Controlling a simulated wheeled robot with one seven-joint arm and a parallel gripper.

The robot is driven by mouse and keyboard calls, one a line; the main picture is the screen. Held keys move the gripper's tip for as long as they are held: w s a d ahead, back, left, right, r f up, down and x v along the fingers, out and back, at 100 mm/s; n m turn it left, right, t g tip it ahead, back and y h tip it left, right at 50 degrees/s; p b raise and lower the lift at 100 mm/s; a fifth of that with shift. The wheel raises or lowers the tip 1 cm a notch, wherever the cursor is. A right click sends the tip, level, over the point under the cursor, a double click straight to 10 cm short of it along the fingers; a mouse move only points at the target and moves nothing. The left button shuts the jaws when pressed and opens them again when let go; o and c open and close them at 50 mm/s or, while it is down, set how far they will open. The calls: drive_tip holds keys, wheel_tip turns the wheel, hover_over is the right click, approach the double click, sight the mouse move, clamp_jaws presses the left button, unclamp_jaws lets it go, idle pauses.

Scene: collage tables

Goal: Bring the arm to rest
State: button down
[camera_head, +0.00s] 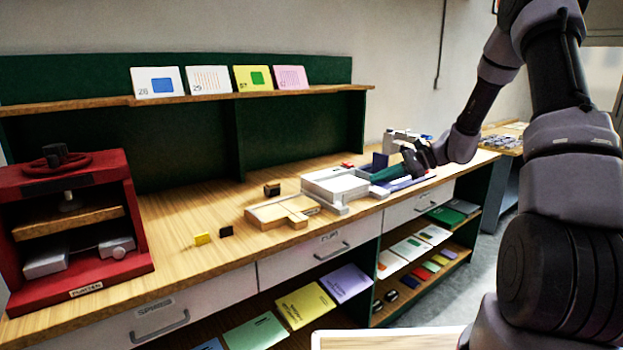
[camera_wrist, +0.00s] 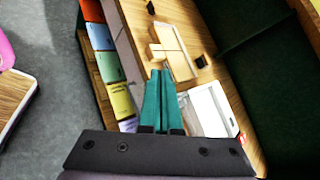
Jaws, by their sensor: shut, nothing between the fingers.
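My gripper (camera_head: 376,179) reaches out over the right part of the long wooden workbench (camera_head: 180,215), its teal fingers pointing left in the head view. In the wrist view my gripper (camera_wrist: 161,73) shows its two teal fingers close together with nothing held between them. My arm stretches from the right side of the head view down to the bench. The fingers are close to a white tray (camera_head: 335,187); I cannot tell how high they are above the bench. The dark wrist hides part of the things behind it.
A wooden tray (camera_head: 268,214) lies left of the white one. A red press (camera_head: 78,283) stands at the bench's left end. Numbered cards (camera_head: 157,82) stand on the upper shelf. Colored sheets (camera_head: 305,305) lie on lower shelves. Grey floor (camera_wrist: 55,60) is open beside the bench.

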drive_tip(key=s+r+n+h, duration=0.6)
drive_tip(key=s+r, duration=0.9)
drive_tip(key=s+d+r+n+t+h, duration=0.1)
drive_tip(key=s+d+r+t+h, duration=0.1)
drive_tip(key=s, duration=0.5)
drive_tip(key=s+d+r+n+t+h, duration=0.2)
drive_tip(key=s+r, duration=0.3)
drive_tip(key=s, duration=0.2)
drive_tip(key=shift+s+d+t, duration=0.25)
drive_tip(key=shift+d+t, duration=0.15)
drive_tip(key=shift+r, duration=0.1)
